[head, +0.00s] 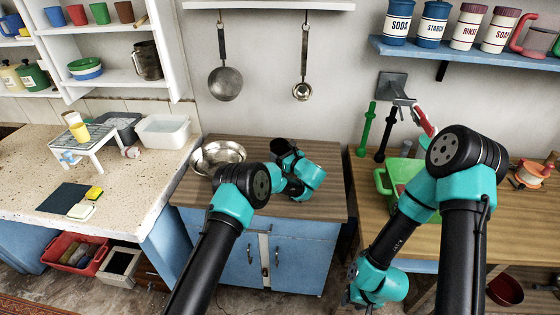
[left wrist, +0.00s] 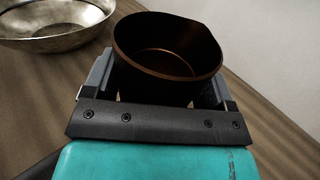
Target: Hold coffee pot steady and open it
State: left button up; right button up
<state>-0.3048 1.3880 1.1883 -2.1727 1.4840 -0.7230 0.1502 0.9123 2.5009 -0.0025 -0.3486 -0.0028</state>
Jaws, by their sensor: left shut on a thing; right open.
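The coffee pot (left wrist: 165,50) is a dark brown, open-topped vessel in the left wrist view, with its empty inside showing and no lid on it. My left gripper (left wrist: 160,92) is shut on the pot, with a finger at each side. In the head view the pot (head: 280,146) is a small dark shape, partly hidden by my left wrist, above the brown counter. My right gripper (head: 353,270) is low, by the gap between the blue cabinet and the right-hand table, apart from the pot. It is open, though its fingers are hard to make out. No separate lid is seen.
A metal bowl (head: 217,156) sits left of the pot on the wooden counter (head: 330,160). A green basin (head: 385,180) stands on the right table, partly behind my right arm. A ladle (head: 302,89) and a skimmer (head: 225,82) hang on the wall behind.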

pick_arm(q)
jog(key=shift+r, duration=1.9)
jog(key=s+r, duration=0.1)
jog(key=s, duration=1.5)
jog(key=shift+d+r, duration=0.1)
jog(key=s+a+r+m+t+h, duration=0.1)
jog(key=s+a+m+t+h, duration=0.2)
jog(key=s, duration=0.7)
jog(key=a+m+h, duration=0.2)
jog(key=a+h, duration=0.1)
jog(key=shift+a+t+h, duration=0.25)
jog(key=shift+t+h, duration=0.15)
jog(key=shift+w, duration=0.1)
